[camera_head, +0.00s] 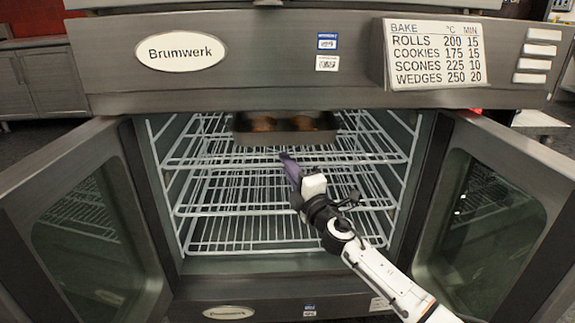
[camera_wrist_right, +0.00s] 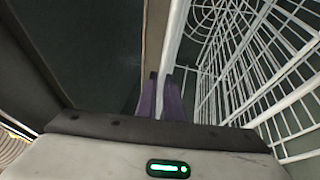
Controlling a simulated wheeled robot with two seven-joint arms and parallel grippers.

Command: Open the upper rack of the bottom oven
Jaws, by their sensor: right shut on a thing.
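The bottom oven stands open, with an upper wire rack (camera_head: 210,160) in its cavity. The rack is white, with a straight front rail. My right gripper (camera_head: 287,160) reaches up from the lower right to the middle of that front rail. In the right wrist view, the purple fingers of my right gripper (camera_wrist_right: 162,97) are closed on either side of the white rail of the upper rack (camera_wrist_right: 179,35). A dark pan (camera_head: 285,137) with brown food sits toward the back of the upper rack. My left gripper is not in view.
The left door (camera_head: 85,230) and right door (camera_head: 490,215) are swung open on both sides of the cavity. More wire racks (camera_head: 215,205) lie below. A control panel with a baking chart (camera_head: 434,52) overhangs the opening.

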